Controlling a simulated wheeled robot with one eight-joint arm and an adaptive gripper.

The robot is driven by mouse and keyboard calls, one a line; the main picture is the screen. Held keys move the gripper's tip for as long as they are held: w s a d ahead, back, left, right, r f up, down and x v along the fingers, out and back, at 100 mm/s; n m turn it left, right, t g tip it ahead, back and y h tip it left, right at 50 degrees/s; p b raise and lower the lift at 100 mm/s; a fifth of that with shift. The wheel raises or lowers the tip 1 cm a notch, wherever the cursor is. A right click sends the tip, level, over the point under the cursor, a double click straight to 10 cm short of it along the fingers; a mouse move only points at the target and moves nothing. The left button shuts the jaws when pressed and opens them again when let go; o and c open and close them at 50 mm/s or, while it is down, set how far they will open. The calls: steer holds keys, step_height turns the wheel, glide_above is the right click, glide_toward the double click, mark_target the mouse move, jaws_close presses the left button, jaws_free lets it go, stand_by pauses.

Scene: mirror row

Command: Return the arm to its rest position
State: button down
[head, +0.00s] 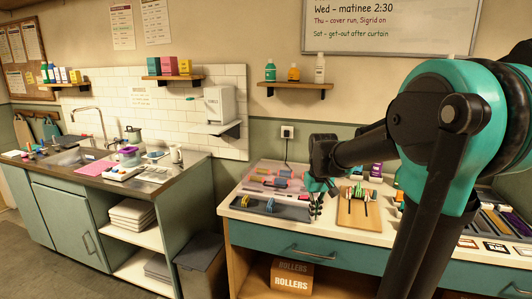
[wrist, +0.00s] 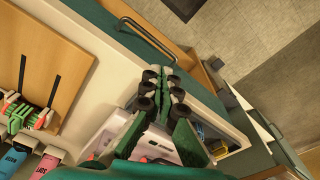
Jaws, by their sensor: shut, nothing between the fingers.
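My arm (head: 450,130) fills the right side of the head view and reaches left over the white worktop. My gripper (head: 317,207) points down near the worktop's front edge, between a dark tray and a wooden board. In the wrist view my gripper (wrist: 168,80) shows its green fingers with black joints, tips together and nothing between them. The arm hides part of the worktop and the wall behind it.
The dark tray (head: 289,211) holds small items left of my gripper. A teal drawer (head: 300,248) with a handle is below. A wall shelf (head: 295,86) holds bottles. Open floor lies front left.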

steer(key=s+d+f+m+t, duration=0.1)
steer(key=s+d+f+t, duration=0.1)
steer(key=s+f, duration=1)
steer(key=s+t, duration=0.1)
steer(key=s, duration=0.4)
steer(key=shift+d+f+m, duration=0.3)
steer(key=shift+f+m, duration=0.1)
